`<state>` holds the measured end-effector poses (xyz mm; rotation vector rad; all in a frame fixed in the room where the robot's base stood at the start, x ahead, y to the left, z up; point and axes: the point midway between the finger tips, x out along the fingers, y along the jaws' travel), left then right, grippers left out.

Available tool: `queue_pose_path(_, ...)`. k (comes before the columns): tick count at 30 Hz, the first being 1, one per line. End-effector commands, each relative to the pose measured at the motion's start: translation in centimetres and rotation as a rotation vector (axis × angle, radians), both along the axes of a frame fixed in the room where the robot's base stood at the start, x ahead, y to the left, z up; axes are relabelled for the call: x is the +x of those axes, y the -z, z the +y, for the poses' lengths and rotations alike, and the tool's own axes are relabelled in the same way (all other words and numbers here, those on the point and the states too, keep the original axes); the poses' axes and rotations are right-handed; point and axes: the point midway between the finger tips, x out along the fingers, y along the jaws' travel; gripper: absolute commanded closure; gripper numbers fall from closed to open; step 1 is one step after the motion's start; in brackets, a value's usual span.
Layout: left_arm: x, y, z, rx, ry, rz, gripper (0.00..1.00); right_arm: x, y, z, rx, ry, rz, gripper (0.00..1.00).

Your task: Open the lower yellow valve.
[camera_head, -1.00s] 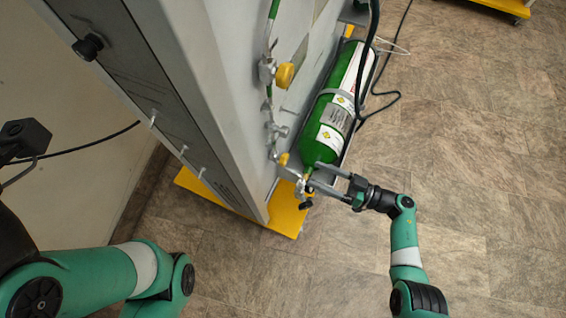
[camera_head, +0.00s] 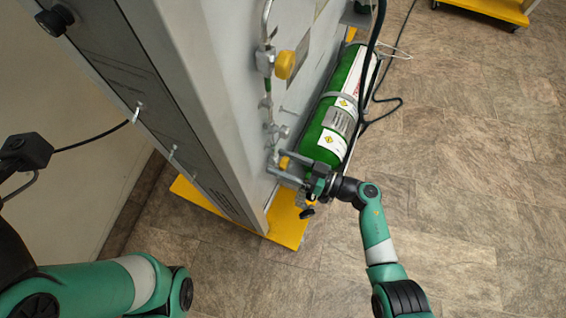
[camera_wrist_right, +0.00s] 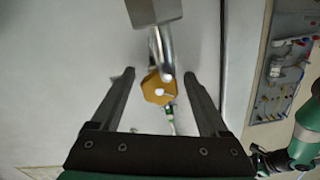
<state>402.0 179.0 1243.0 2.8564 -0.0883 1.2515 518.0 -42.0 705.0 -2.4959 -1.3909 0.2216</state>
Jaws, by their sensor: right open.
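The lower yellow valve (camera_head: 284,162) is on the pipework on the side of the grey cabinet, and is partly hidden by my right gripper (camera_head: 276,161). In the right wrist view its yellow knob (camera_wrist_right: 153,91) shows between the two fingers of my open right gripper (camera_wrist_right: 158,74), with a gap on each side. I cannot tell how deep the knob sits between the fingers. The upper yellow valve (camera_head: 285,64) is higher on the same pipework. My left arm shows at lower left, but its gripper is not in view.
A green gas cylinder (camera_head: 322,140) is strapped beside the cabinet (camera_head: 215,100), close to my right gripper. Dark hoses (camera_head: 371,60) hang by it. The cabinet has a yellow base (camera_head: 284,222). The tiled floor (camera_head: 470,180) to the right is mostly clear.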

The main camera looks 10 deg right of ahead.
Motion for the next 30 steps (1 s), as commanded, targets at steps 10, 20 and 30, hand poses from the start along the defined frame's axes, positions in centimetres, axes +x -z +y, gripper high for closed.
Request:
queue_pose_path(10,0.0,0.0,0.0,0.0,0.0,0.0,0.5,0.0,0.0,0.0,-0.001,0.0,-0.001,0.74)
queue_pose_path(20,0.0,-0.3,0.0,0.0,0.0,0.0,0.5,0.0,-0.1,-0.1,-0.015,0.0,-0.024,1.0)
queue_pose_path(30,0.0,-1.6,0.0,0.0,0.0,0.0,0.5,0.0,-0.1,-0.1,-0.214,0.0,-0.345,1.0)
